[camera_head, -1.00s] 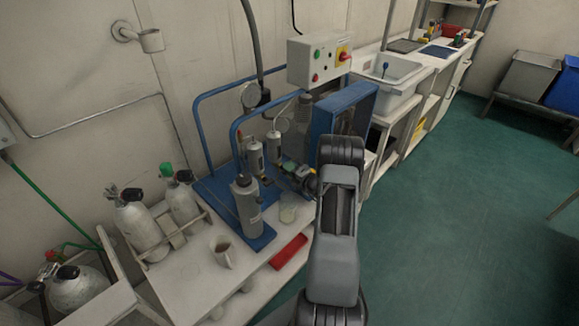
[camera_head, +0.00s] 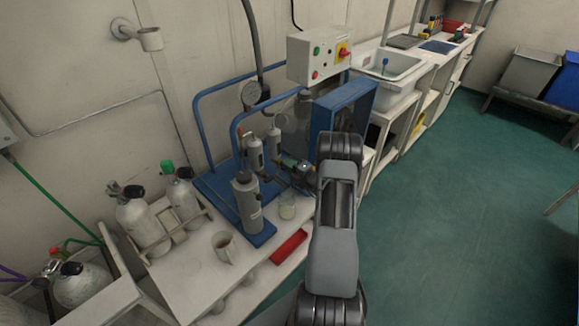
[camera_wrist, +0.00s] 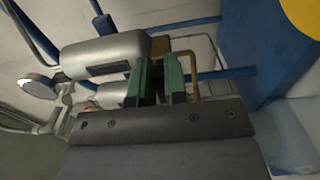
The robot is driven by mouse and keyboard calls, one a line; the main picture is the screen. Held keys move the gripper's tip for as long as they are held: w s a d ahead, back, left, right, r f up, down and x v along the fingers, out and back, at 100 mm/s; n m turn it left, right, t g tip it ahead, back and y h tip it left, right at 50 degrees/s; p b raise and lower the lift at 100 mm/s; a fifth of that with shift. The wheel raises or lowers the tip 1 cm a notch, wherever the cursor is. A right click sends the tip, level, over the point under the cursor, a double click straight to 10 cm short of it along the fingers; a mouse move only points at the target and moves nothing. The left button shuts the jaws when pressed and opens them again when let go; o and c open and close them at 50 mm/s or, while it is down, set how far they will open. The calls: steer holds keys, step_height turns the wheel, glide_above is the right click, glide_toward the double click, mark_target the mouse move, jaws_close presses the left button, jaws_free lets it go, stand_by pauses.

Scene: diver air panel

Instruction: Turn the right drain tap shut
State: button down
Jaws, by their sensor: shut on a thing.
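My gripper (camera_wrist: 160,80) shows in the wrist view as two green-faced fingers, shut on a small dark thing at the foot of the silver filter housings. This appears to be the right drain tap, but the fingers hide most of it, so its handle angle cannot be told. A large silver filter cylinder (camera_wrist: 105,55) lies across the wrist view beside the fingers, with a brass fitting (camera_wrist: 186,45) next to it. In the head view, the two small filter housings (camera_head: 255,154) (camera_head: 274,143) stand on the panel, and my arm partly covers the area to their right.
A blue pipe frame (camera_head: 197,115) and blue box (camera_head: 345,105) surround the work spot. The green floor (camera_head: 450,200) at right is clear.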

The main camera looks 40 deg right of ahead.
steer(key=c, duration=1.1)
jaws_free()
steer(key=shift+c, duration=0.2)
steer(key=s+d, duration=0.2)
steer(key=s, duration=1.1)
steer(key=shift+s+d, duration=0.2)
steer(key=shift+s, duration=0.1)
